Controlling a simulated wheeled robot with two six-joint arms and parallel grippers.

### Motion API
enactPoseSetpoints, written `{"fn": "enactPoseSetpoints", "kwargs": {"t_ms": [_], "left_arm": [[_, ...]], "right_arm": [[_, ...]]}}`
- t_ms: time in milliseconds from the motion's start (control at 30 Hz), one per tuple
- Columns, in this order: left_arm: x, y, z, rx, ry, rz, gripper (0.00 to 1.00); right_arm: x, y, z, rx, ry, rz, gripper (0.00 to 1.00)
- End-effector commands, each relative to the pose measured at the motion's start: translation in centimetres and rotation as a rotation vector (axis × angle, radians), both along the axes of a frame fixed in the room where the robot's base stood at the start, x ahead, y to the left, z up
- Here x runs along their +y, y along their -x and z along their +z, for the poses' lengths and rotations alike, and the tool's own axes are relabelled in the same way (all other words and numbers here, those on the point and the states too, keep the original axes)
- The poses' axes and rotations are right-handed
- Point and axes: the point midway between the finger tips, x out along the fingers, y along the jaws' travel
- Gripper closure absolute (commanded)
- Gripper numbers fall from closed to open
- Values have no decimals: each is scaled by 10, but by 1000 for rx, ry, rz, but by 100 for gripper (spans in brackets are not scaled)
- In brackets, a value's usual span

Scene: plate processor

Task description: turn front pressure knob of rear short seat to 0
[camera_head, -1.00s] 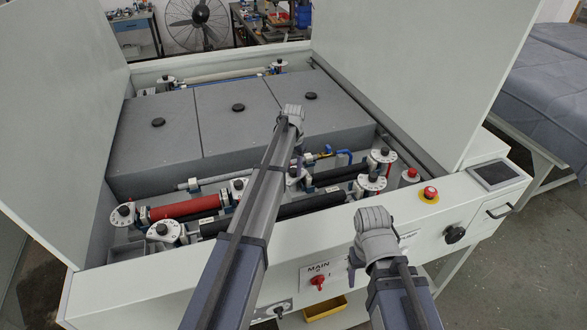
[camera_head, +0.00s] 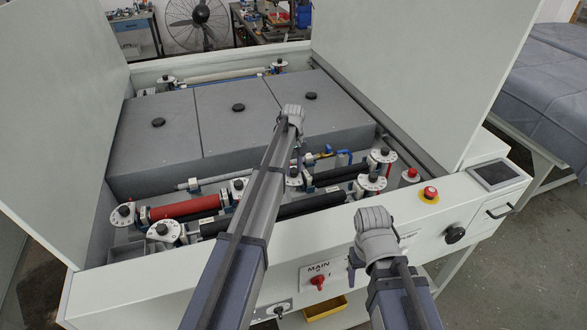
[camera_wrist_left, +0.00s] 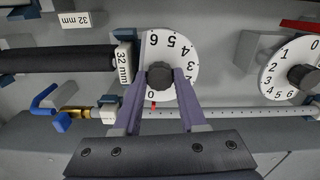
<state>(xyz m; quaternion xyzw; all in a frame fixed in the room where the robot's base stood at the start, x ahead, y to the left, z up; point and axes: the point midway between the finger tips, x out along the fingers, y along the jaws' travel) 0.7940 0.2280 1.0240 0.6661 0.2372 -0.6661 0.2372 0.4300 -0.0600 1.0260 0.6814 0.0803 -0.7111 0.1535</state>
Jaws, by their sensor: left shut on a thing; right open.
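In the left wrist view, a dark round knob (camera_wrist_left: 160,73) sits on a white numbered dial (camera_wrist_left: 171,44). My left gripper (camera_wrist_left: 161,81) is shut on this knob, one finger on each side. The dial's 0 is at its lower edge, close to a red mark (camera_wrist_left: 153,106) just below the knob. The fingers hide part of the dial. In the head view, my left arm reaches over the front rollers and its fingertips are hidden. My right gripper (camera_head: 353,265) is empty near the front panel, mostly hidden below its wrist.
Another numbered dial (camera_wrist_left: 291,68) stands to the right in the left wrist view, and a black roller (camera_wrist_left: 62,61) to the left. The head view shows a red roller (camera_head: 185,207), grey covers (camera_head: 190,130), a red stop button (camera_head: 429,192) and raised side panels.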

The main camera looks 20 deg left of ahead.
Motion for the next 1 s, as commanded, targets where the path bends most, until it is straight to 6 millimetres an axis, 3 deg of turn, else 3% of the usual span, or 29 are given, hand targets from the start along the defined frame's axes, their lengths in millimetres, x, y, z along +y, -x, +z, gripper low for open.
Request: {"fn": "enactPoseSetpoints", "kwargs": {"t_ms": [400,967,1000], "left_arm": [[0,0,0,0,0,167,100],[0,0,0,0,0,190,100],[0,0,0,0,0,190,55]], "right_arm": [[0,0,0,0,0,0,29],[0,0,0,0,0,0,29],[0,0,0,0,0,0,29]]}}
